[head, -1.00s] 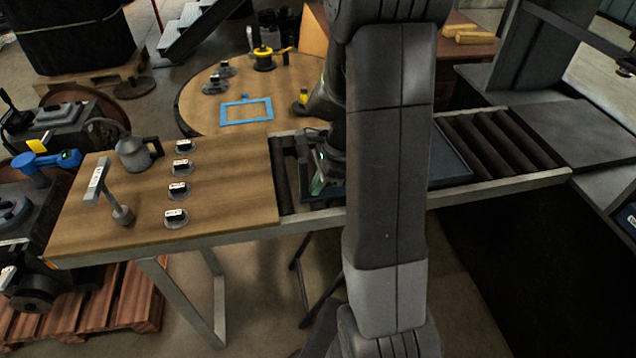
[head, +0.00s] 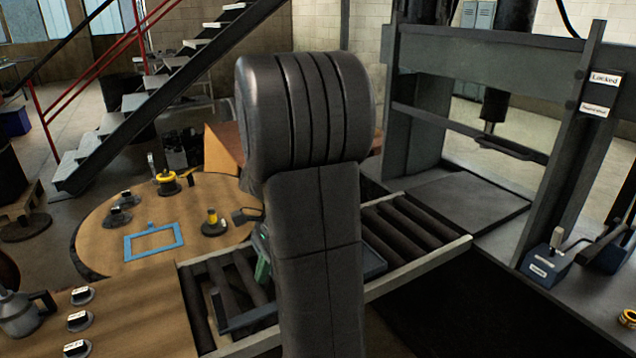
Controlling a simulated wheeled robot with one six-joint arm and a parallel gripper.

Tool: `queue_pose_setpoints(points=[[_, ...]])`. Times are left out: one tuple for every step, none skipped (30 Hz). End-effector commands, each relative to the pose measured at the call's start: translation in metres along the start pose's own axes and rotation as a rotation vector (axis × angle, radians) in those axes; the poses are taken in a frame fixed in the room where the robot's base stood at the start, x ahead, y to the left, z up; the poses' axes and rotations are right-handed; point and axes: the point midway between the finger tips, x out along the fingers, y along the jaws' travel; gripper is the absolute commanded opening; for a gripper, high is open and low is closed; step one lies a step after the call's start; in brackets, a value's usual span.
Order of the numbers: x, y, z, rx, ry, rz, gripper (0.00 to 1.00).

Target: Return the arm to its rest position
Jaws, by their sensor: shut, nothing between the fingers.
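My arm stands upright in the middle of the head view, its dark links covering much of the roller conveyor. My gripper (head: 262,258) shows only in part at the left edge of the arm, low over the conveyor and the dark tray. A green part of it is visible; the rest is hidden behind the arm. It is shut and holds nothing that I can see. The dark tray (head: 249,318) lies on the rollers, partly hidden by my arm.
A round wooden table (head: 105,247) with a blue frame (head: 154,241) and small parts is behind left. A wooden bench (head: 135,312) with labelled pieces is front left. A press frame (head: 490,75) stands right, beside a blue labelled device (head: 547,268). Stairs (head: 150,95) rise behind.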

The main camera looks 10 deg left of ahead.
Motion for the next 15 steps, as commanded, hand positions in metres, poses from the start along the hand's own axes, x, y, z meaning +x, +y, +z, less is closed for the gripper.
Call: queue_pose_setpoints(points=[[0.000,0.000,0.000,0.000,0.000,0.000,0.00],[0.000,0.000,0.000,0.000,0.000,0.000,0.00],[0.000,0.000,0.000,0.000,0.000,0.000,0.00],[0.001,0.000,0.000,0.000,0.000,0.000,0.00],[0.002,0.000,0.000,0.000,0.000,0.000,0.00],[0.004,0.000,0.000,0.000,0.000,0.001,0.00],[0.005,0.000,0.000,0.000,-0.001,0.002,0.00],[0.008,0.000,0.000,0.000,-0.001,0.003,0.00],[0.013,0.001,0.000,0.000,-0.001,0.003,0.00],[0.017,0.001,0.000,0.000,-0.001,0.003,0.00],[0.021,0.001,0.001,0.000,-0.002,0.005,0.00],[0.028,0.001,0.001,-0.001,-0.002,0.005,0.00],[0.034,0.001,0.001,-0.001,-0.002,0.005,0.00],[0.040,0.001,0.001,-0.001,-0.002,0.005,0.00],[0.048,0.001,0.000,0.000,-0.002,0.007,0.00]])
